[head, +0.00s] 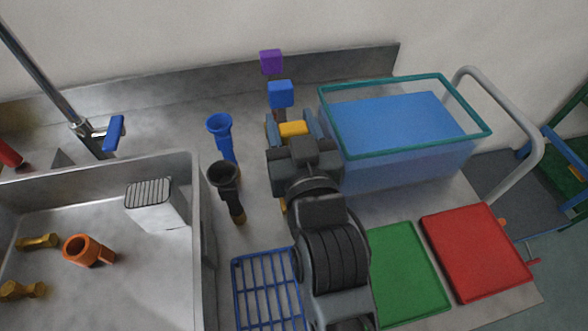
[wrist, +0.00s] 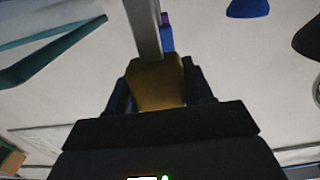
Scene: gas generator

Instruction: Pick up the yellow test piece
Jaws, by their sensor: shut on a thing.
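The yellow test piece (head: 293,128) is a small block at the far end of my arm, near the middle of the counter. My gripper (head: 292,126) is shut on it, with one finger on each side. In the wrist view the yellow test piece (wrist: 156,86) sits between the dark fingers of my gripper (wrist: 158,88). A grey bar (wrist: 143,30) rises from it towards the top of that view. The underside of the piece is hidden, so I cannot tell whether it touches anything below.
A blue block (head: 281,93) and a purple block (head: 271,61) stand just behind. A clear bin with a teal rim (head: 405,84) is close on the right. Blue (head: 220,125) and black (head: 224,175) funnel-like parts stand left, beside the sink (head: 195,230). Green (head: 408,270) and red (head: 475,252) trays lie front right.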

